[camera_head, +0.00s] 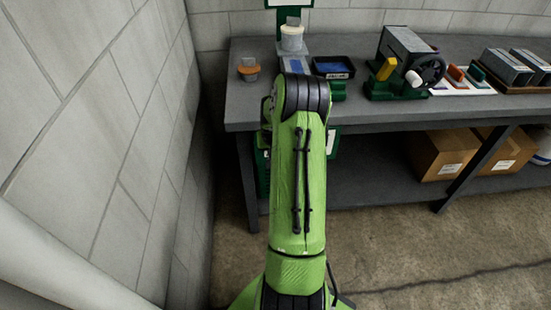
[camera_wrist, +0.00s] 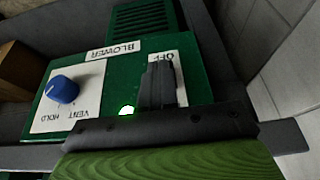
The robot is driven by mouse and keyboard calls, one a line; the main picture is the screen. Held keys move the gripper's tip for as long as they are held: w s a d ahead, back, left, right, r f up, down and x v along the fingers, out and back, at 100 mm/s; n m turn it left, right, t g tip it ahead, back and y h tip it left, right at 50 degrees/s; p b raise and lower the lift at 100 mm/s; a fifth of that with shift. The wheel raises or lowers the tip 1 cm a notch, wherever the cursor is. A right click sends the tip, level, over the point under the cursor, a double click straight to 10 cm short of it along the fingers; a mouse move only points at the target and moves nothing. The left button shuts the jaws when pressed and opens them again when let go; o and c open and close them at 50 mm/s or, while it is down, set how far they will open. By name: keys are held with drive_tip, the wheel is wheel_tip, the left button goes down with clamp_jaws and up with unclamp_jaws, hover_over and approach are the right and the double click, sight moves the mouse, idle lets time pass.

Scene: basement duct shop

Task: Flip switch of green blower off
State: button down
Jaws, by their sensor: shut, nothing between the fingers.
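The green blower (camera_wrist: 118,75) fills the middle of the wrist view, with a "BLOWER" label and a vent grille. Its white switch plate (camera_wrist: 181,85) reads "OFF". In the head view the blower (camera_head: 262,172) shows in part under the bench, behind my arm. My gripper is hidden there.
A blue knob (camera_wrist: 62,89) sits on a plate marked "VENT" and "HOLD". The grey bench (camera_head: 380,115) carries a black tray (camera_head: 333,67) and a green device with a handwheel (camera_head: 403,62). Cardboard boxes (camera_head: 445,153) stand on the lower shelf. A block wall (camera_head: 90,120) is close at left.

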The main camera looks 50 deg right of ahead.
drive_tip(key=shift+a+f+b, duration=0.25)
drive_tip(key=shift+f+b, duration=0.35)
drive_tip(key=shift+f, duration=0.05)
drive_tip(key=shift+r+p, duration=0.5)
drive_tip(key=shift+r, duration=0.3)
